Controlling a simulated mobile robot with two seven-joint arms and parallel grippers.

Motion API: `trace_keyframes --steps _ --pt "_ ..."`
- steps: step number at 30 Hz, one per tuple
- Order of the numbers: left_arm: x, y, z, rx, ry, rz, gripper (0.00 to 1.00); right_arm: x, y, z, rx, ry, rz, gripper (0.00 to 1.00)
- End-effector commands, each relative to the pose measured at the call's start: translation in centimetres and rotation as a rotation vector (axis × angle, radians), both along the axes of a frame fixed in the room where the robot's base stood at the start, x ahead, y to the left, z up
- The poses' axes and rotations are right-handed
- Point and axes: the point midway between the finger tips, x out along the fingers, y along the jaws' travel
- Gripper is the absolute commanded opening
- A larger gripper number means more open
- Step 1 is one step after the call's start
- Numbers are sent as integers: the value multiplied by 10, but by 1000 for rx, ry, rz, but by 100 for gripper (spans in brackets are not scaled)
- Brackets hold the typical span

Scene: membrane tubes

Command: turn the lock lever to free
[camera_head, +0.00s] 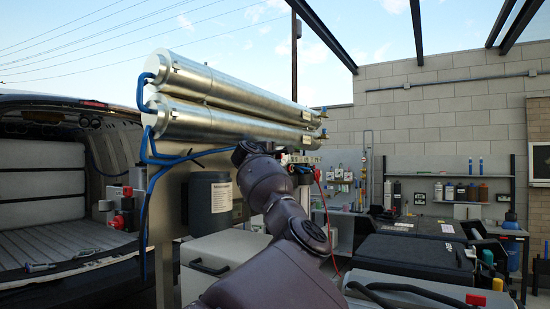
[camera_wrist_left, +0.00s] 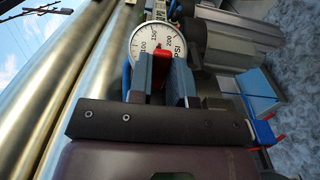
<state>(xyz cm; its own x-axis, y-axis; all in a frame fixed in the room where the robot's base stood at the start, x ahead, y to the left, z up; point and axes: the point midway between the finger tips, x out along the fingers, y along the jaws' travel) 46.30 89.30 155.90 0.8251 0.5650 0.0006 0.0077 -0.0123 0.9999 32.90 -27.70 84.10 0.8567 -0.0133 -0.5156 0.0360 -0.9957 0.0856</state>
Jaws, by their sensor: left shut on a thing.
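In the left wrist view, a red lever piece (camera_wrist_left: 161,54) sits between the two blue-grey fingers of my left gripper (camera_wrist_left: 162,72). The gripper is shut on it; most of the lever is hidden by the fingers. A round white dial gauge (camera_wrist_left: 152,34) shows just beyond the fingertips. In the head view, my left arm reaches up to the right-hand part of the rack under the tubes, and the arm hides the fingers and lever there. My right gripper is in neither view.
Two long silver membrane tubes (camera_head: 230,84) lie above the arm on a metal frame, with blue hoses (camera_head: 147,185) at the left end. A dark canister (camera_head: 210,205) hangs below. An open van (camera_head: 60,240) stands left; a bench with a dark case (camera_head: 415,259) is at right.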

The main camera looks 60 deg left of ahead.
Motion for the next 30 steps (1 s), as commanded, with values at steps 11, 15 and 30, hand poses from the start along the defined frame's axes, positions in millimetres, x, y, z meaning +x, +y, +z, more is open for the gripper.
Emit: trace_keyframes --steps 11,15,30 --pt "0 0 0 2 1 0 45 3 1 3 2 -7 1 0" --pt "0 0 0 1 1 0 45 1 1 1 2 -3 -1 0" --pt "-2 0 63 2 -1 1 45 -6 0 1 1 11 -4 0"
